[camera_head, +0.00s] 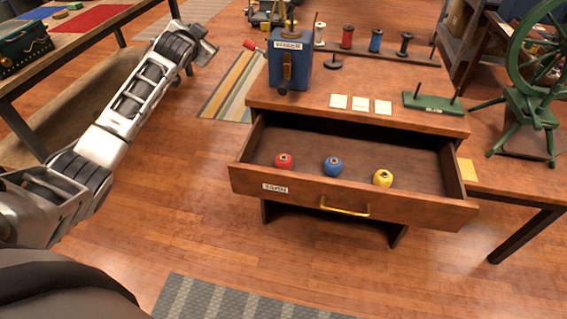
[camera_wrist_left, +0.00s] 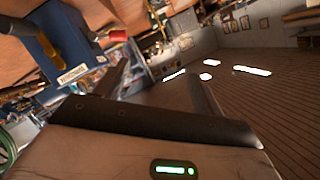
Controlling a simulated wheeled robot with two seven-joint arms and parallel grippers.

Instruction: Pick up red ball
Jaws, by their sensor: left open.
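A red ball (camera_head: 284,161), with a dark hole in its top, sits at the left inside an open wooden drawer (camera_head: 340,203). A blue ball (camera_head: 332,167) is in the middle and a yellow ball (camera_head: 382,178) at the right of the same drawer. My left arm comes in from the left, and its gripper (camera_head: 206,46) is up and left of the drawer, well away from the red ball. In the left wrist view the left gripper (camera_wrist_left: 160,80) has its two fingers apart with nothing between them. My right gripper is not in view.
A blue box with a red-knobbed crank (camera_head: 290,62) stands on the cabinet top at the drawer's back left. Paper cards (camera_head: 361,103) and thread spools (camera_head: 376,40) lie and stand behind. A green spinning wheel (camera_head: 528,85) is at the right. Floor left of the drawer is clear.

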